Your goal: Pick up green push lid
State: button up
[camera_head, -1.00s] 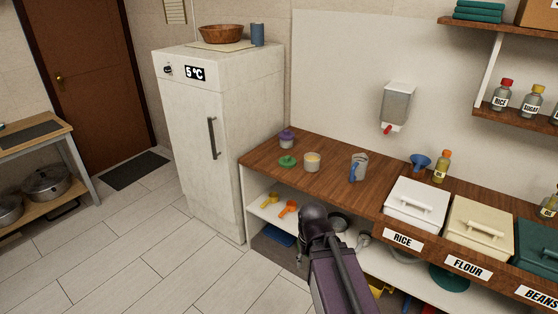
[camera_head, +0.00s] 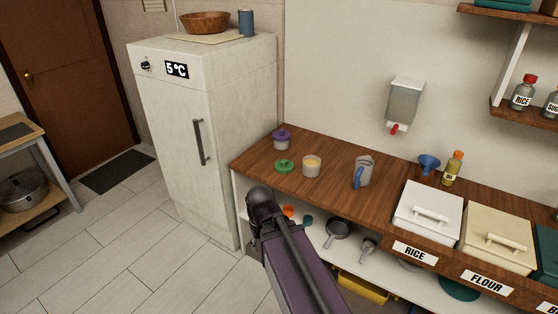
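The green push lid (camera_head: 284,166) lies on the wooden counter (camera_head: 327,191) near its left end. It is a small round lid with a raised knob. A purple-lidded jar (camera_head: 281,139) stands just behind it, and an open jar with pale yellow contents (camera_head: 311,166) stands to its right. My arm reaches up from the bottom of the view, with its dark end (camera_head: 262,205) in front of the counter's front edge, below and nearer than the lid. I cannot make out the gripper's fingers, so whether it is open or shut does not show.
A measuring jug (camera_head: 363,172), blue funnel (camera_head: 429,163) and yellow bottle (camera_head: 453,168) stand farther right on the counter. A wall dispenser (camera_head: 404,103) hangs above. A white fridge (camera_head: 183,141) stands left. The shelf below holds pans (camera_head: 338,231).

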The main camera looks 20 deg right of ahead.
aim_at(284, 166)
jog(key=z, duration=0.2)
jog(key=i, duration=0.95)
jog(key=z, duration=0.4)
